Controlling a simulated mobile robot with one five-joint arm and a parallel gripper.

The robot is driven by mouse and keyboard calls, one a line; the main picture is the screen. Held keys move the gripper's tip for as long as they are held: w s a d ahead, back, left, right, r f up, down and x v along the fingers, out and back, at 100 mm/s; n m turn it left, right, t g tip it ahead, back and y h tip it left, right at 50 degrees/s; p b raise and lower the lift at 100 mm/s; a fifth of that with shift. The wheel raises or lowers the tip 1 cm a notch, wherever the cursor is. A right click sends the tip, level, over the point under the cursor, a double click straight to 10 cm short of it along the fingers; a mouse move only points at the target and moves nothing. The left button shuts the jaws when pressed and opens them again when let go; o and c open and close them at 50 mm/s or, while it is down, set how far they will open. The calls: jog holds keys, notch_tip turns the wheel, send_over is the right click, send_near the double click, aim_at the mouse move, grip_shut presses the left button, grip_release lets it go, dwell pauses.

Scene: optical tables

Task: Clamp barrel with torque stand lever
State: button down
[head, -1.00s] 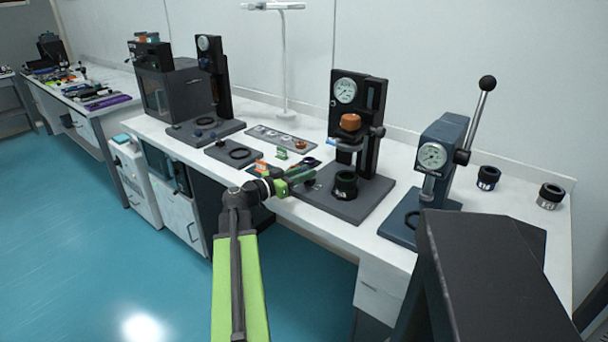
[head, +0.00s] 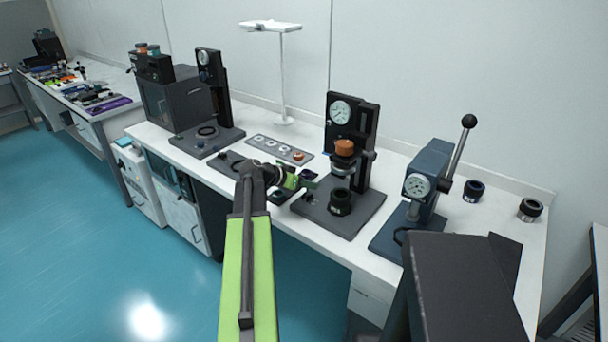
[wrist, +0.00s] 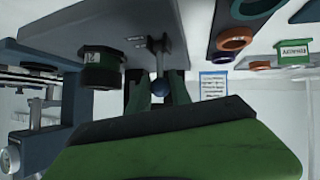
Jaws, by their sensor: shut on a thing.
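The torque stand (head: 366,135) is a black column with a dial gauge and an orange knob, on a grey base (head: 362,215). A black barrel (head: 340,203) stands upright on that base. In the wrist view the barrel (wrist: 100,70) shows a pale label, left of a short lever (wrist: 156,47) that ends in a blue ball knob (wrist: 160,87). My gripper (head: 308,180) is at the left side of the base. Its dark green fingers (wrist: 159,94) are on both sides of the knob and shut on it. The exact contact is partly hidden.
A blue press (head: 428,180) with a long upright handle stands to the right. Two dark barrels (head: 473,191) (head: 530,210) sit beyond it. A grey tray (head: 279,150) with rings lies behind my gripper. A dark box (head: 470,290) blocks the lower right.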

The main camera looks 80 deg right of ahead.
jog(key=d+t+y+p, duration=0.1)
jog(key=y+p, duration=0.1)
jog(key=p, duration=0.1)
jog(key=shift+s+d+t+y, duration=0.3)
jog(key=shift+d+t, duration=0.05)
jog(key=shift+t, duration=0.05)
jog(key=shift+s+d+f+n+t+y+p, duration=0.15)
jog(key=shift+f+n+t+y+p, duration=0.3)
jog(key=shift+y+p, duration=0.45)
jog(key=c, duration=1.2)
grip_release()
jog(key=shift+d, duration=0.1)
